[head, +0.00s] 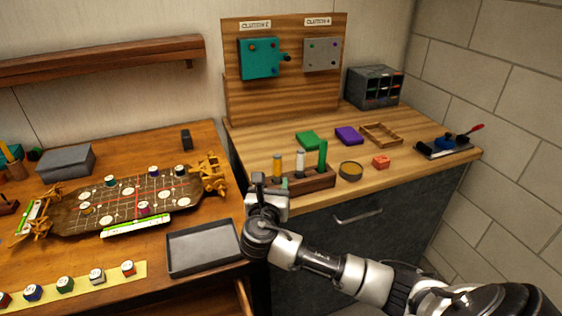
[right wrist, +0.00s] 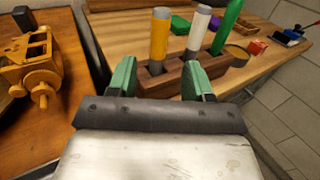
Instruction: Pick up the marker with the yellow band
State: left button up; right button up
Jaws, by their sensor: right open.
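The marker with the yellow band (head: 277,166) stands upright at the left end of a wooden holder (head: 317,181). It also shows in the right wrist view (right wrist: 159,38), mostly yellow-orange with a grey top. A white marker (head: 299,163) and a green marker (head: 322,155) stand to its right in the same holder. My right gripper (head: 270,184) is open and empty, at the holder's left end. In the right wrist view its green fingertips (right wrist: 160,78) are spread, with the yellow marker beyond the gap between them. My left gripper is not in view.
A round dish (head: 350,171) and an orange block (head: 381,161) lie right of the holder. Green (head: 307,140) and purple (head: 349,135) pieces lie behind it. A grey tray (head: 204,268) and a game board (head: 105,218) are on the left table.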

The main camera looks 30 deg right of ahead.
aim_at(276, 166)
jog(key=shift+w+d, duration=0.1)
jog(key=shift+w, duration=0.25)
jog(key=shift+w+d+r, duration=0.15)
jog(key=shift+w+d, duration=0.1)
jog(key=shift+w, duration=0.05)
jog(key=shift+w+d+r+p, duration=0.55)
jog(key=shift+w+d+r, duration=0.15)
jog(key=shift+d, duration=0.1)
jog(key=x, duration=0.2)
jog(key=shift+w+d, duration=0.25)
jog(key=shift+w+d+f, duration=0.1)
jog(key=shift+w+d, duration=0.15)
jog(key=shift+w, duration=0.05)
jog(key=shift+w+d, duration=0.1)
jog(key=c, duration=0.9)
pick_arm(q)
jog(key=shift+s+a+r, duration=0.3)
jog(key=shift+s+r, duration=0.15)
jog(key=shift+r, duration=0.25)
pick_arm(e)
grip_shut()
